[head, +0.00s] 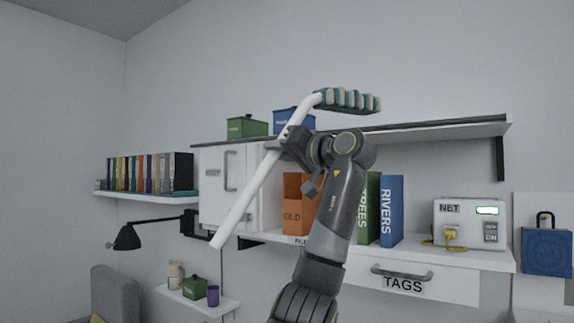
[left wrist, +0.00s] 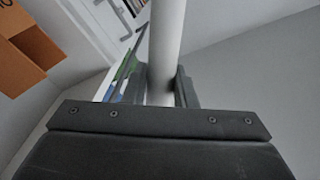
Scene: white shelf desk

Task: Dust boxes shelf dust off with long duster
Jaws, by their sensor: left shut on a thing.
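The long duster has a white handle (head: 246,198) and a teal and cream head (head: 348,100). My left gripper (head: 287,147) is shut on the handle; the wrist view also shows the handle (left wrist: 166,40) between its fingers (left wrist: 164,90). The handle slants from lower left to upper right, with the head above the top shelf (head: 440,129). A green box (head: 247,127) and a blue box (head: 287,121) stand on that shelf, left of the head. The blue box is partly behind the duster. The shelf is seen nearly edge-on, so I cannot make out dust. My right gripper is not in view.
Below are a white cabinet (head: 222,196), an orange holder (head: 293,188), green and blue books (head: 391,211), and a NET device (head: 466,222). A black lamp (head: 127,237) juts out at left. The air right of the duster head is clear.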

